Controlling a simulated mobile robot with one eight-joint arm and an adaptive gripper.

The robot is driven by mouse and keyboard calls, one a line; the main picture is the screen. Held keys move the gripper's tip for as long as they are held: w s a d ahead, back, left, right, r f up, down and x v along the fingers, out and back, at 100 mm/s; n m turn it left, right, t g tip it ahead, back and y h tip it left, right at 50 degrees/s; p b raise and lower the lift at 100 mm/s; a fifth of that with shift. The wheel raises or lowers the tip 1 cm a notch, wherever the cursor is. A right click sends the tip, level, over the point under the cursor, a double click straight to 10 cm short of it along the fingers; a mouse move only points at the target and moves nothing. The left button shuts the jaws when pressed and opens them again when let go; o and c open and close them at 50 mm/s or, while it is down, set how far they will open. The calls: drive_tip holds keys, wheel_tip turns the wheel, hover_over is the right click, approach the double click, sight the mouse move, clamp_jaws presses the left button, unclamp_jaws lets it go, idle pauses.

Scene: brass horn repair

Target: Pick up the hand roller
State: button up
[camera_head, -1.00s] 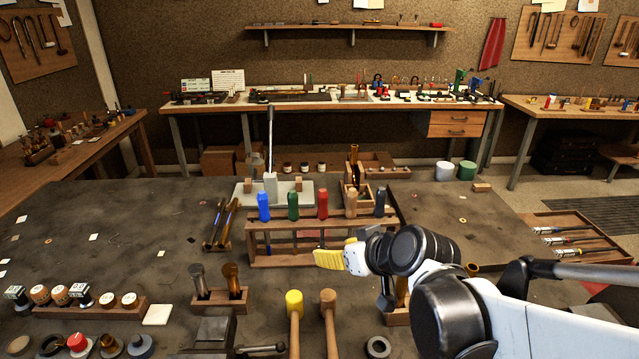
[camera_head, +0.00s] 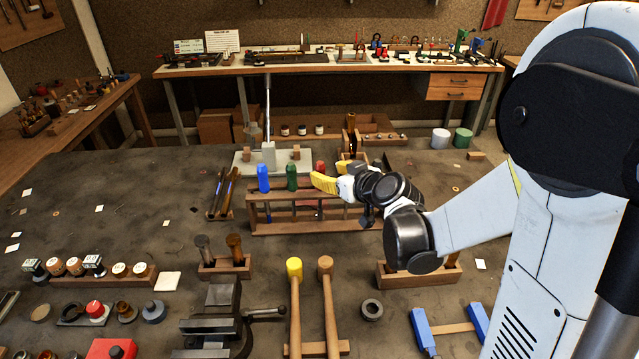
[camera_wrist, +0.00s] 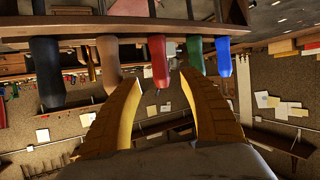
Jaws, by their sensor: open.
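A wooden rack (camera_head: 300,223) holds a row of coloured handles: blue (camera_head: 263,178), green (camera_head: 291,177) and red (camera_head: 320,167), with black (camera_wrist: 47,72) and tan (camera_wrist: 109,65) ones beside them in the wrist view. I cannot tell which is the hand roller; the working ends are mostly hidden. My gripper (camera_head: 335,172) is open, its yellow fingers at the rack's handles, partly covering the red one in the head view. In the wrist view the red handle (camera_wrist: 158,62) shows between the open fingertips, with no clear contact.
Two mallets (camera_head: 295,268), a vise (camera_head: 218,315) and a small wooden holder (camera_head: 225,269) stand nearer on the grey table (camera_head: 120,215). A press with a lever (camera_head: 268,150) stands behind the rack. Free tabletop lies left of the rack.

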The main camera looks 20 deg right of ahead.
sight(323, 171)
drive_tip(key=b+x, duration=0.1)
drive_tip(key=x, duration=0.4)
drive_tip(key=shift+s+f, duration=0.1)
drive_tip(key=shift+f, duration=0.05)
drive_tip(key=shift+s, duration=0.1)
drive_tip(key=c, duration=0.3)
clamp_jaws()
